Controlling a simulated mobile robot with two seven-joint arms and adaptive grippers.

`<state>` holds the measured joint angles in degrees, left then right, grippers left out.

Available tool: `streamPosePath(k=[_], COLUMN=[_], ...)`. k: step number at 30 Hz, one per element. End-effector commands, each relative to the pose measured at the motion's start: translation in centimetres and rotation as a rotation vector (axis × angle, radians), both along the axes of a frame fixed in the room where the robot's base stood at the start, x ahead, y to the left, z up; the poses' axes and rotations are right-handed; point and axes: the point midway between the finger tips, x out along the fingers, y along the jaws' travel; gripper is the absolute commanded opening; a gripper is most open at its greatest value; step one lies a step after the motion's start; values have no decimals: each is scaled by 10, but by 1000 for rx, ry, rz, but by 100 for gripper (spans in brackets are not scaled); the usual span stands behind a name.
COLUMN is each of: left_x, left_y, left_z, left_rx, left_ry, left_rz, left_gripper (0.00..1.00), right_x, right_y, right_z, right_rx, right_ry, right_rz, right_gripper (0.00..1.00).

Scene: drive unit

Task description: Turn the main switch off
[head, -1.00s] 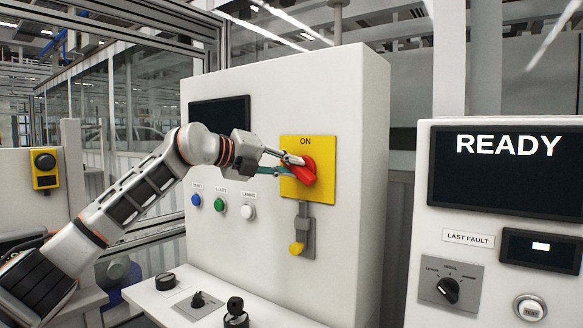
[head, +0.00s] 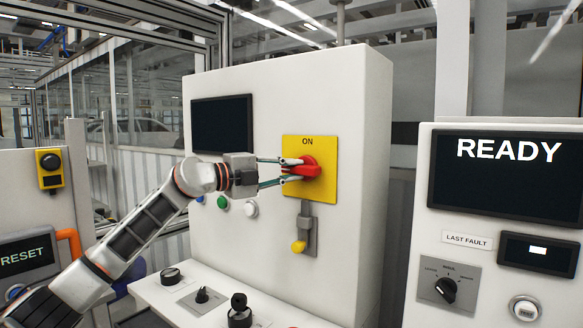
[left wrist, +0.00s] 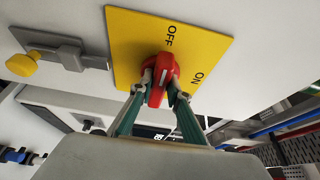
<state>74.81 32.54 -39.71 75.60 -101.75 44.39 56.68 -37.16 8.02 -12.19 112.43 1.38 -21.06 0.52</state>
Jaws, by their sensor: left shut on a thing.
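The main switch is a red rotary handle (head: 309,168) on a yellow plate (head: 325,190) on the front of a white cabinet. The handle lies nearly level, with its grip end toward the left. The plate's ON mark is above it; in the left wrist view, an OFF mark (left wrist: 169,36) shows at the far end of the red handle (left wrist: 157,92). My left gripper (head: 289,170) reaches in from the left, its two fingers shut on the handle, one above and one below. The fingertips (left wrist: 166,90) flank the handle in the left wrist view. My right gripper is out of view.
A grey hasp with a yellow knob (head: 299,246) hangs just below the plate. Push buttons (head: 222,202) sit left of it, partly behind my arm. A ledge with knobs (head: 202,296) juts out below. A panel reading READY (head: 508,150) stands right.

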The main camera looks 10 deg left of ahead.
Motion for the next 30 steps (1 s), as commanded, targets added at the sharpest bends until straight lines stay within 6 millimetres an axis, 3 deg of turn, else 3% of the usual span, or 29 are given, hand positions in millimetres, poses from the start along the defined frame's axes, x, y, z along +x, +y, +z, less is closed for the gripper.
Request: streamPosePath(k=[13, 14, 15, 16, 30], left_x=[0, 0, 0, 0, -7], left_y=[0, 0, 0, 0, 8], left_z=[-1, -2, -1, -1, -1], left_rx=[-11, -11, -11, -11, -9], left_ry=[8, 8, 8, 8, 4], left_rz=[-1, -1, -1, -1, 0], left_gripper=[0, 19, 29, 33, 33], right_x=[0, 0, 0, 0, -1], right_y=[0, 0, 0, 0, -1], right_z=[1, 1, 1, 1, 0], right_rx=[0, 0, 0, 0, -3], right_ry=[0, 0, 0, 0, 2], right_rz=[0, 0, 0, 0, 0], right_gripper=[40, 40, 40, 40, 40])
